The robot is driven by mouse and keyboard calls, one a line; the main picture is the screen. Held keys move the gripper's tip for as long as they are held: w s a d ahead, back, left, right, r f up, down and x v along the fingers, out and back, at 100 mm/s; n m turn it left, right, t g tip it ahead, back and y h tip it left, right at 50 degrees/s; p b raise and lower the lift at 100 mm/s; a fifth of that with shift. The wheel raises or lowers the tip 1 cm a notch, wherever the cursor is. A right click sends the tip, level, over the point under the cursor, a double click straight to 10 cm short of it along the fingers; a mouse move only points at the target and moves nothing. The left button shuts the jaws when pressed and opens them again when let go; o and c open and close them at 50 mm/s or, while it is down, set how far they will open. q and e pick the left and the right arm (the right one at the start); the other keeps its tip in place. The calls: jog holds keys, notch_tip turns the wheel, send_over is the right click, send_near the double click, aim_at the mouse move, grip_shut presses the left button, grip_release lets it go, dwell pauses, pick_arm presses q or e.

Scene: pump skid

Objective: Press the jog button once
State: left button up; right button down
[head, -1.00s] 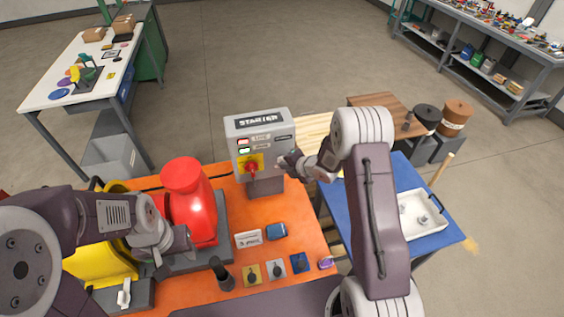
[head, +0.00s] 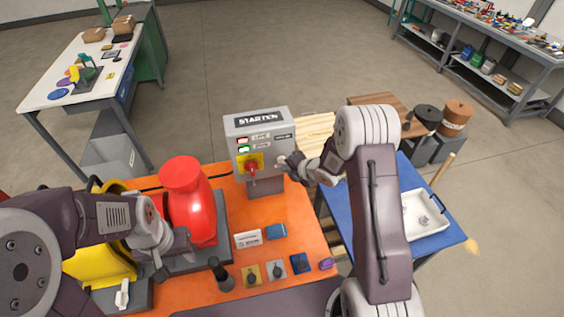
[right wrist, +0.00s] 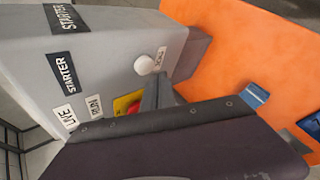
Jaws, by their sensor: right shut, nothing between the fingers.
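The grey starter box (head: 258,128) stands at the back of the orange bench. It has LIVE and RUN labels and a red rotary handle (head: 252,168) on a yellow plate. In the right wrist view the box appears turned sideways, with a white round button (right wrist: 144,65) beside a small label I cannot read clearly. My right gripper (head: 286,162) is shut and empty at the right side of the box face. Its fingers (right wrist: 157,92) show close to the white button; contact cannot be made out. My left gripper (head: 160,268) hangs by the red pump; its jaws are unclear.
The red pump (head: 188,205) and yellow housing (head: 100,262) stand on the left of the orange bench (head: 300,225). Small tags, a blue item (head: 276,231) and a dark upright cylinder (head: 220,272) lie in front. A blue table (head: 405,180) with a white tray (head: 424,215) is at right.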

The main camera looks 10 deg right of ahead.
jog(key=s+b, duration=0.2)
jog(key=s, duration=0.3)
jog(key=shift+d+b, duration=0.1)
jog(key=shift+b, duration=0.2)
jog(key=shift+f, duration=0.1)
dwell(0.6)
